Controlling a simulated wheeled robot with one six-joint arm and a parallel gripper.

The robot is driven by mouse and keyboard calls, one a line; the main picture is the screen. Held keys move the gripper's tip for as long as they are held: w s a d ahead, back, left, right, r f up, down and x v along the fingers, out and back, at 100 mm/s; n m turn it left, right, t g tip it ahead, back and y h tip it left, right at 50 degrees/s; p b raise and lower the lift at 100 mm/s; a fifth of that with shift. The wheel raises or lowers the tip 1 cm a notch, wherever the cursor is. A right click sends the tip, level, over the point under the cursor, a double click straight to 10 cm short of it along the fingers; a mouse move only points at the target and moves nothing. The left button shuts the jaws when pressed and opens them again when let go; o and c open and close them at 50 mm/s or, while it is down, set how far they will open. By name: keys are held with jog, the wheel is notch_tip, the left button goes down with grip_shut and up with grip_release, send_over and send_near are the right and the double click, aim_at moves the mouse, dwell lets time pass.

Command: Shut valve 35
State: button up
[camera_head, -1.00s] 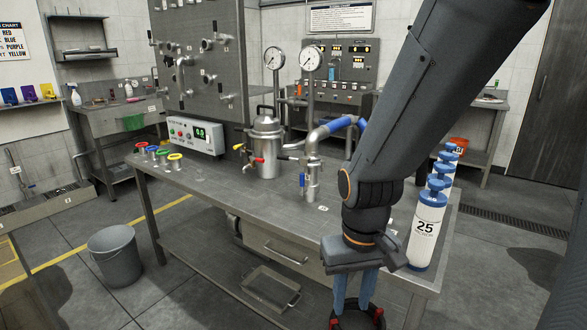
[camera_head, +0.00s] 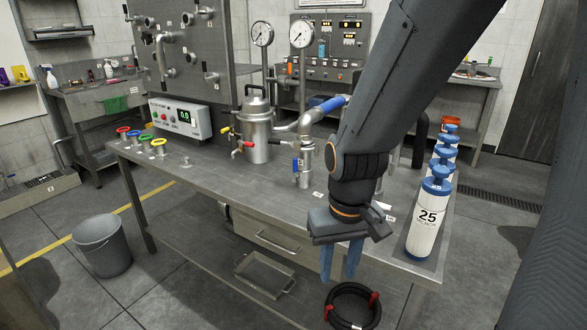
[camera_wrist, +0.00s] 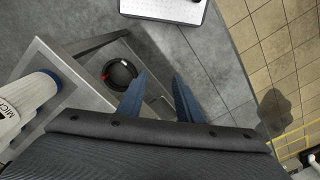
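No number 35 is readable on any valve, so I cannot tell which one is valve 35. The steel jacketed vessel (camera_head: 256,133) on the bench has a red-handled valve (camera_head: 240,151) and a yellow-handled valve (camera_head: 229,131) on its left. A blue-handled valve (camera_head: 296,166) sits on the upright pipe fitting to the right of the vessel. Several grey valves (camera_head: 210,78) are on the upright panel behind. My gripper (camera_head: 339,274) points down in front of the bench's front edge, apart from all valves. Its blue fingers are spread and empty, also in the wrist view (camera_wrist: 159,88).
White-and-blue cylinders (camera_head: 427,217), the nearest marked 25, stand at the bench's right end. A coiled black hose with red ends (camera_head: 334,291) lies below my gripper. Two gauges (camera_head: 302,34) rise behind the vessel. A grey bucket (camera_head: 102,246) stands on the floor left.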

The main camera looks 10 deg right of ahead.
aim_at(294, 162)
jog(key=w+a+m+t+p, duration=0.1)
jog(key=w+a+t, duration=0.1)
jog(key=w, duration=0.8)
jog(key=w+a+m+t+p, duration=0.1)
jog(key=w+t, duration=0.3)
jog(key=w, duration=0.6)
jog(key=w+a+m+t+h+p, duration=0.1)
jog(key=w+a+t+p, duration=0.1)
jog(key=w, duration=0.7)
jog(key=shift+w+a+r+t, duration=0.1)
jog(key=shift+w+a+t, duration=0.3)
jog(key=shift+a+t, duration=0.3)
jog(key=shift+w+d+r+m+t+h+p, duration=0.4)
jog(key=shift+w+d+m+t+h+p, duration=0.45)
jog(key=shift+w+h, duration=0.85)
jog(key=shift+w+d+r+m+t+h+p, duration=0.4)
jog(key=shift+w+d+t+h+p, duration=0.75)
jog(key=shift+w, duration=0.95)
jog(key=shift+w+d+r+m+t+h+p, duration=0.35)
jog(key=shift+w+d+m+t+h+p, duration=0.35)
jog(key=shift+w+d+h, duration=0.85)
jog(key=shift+w+a, duration=0.3)
jog(key=shift+w, duration=0.05)
grip_shut()
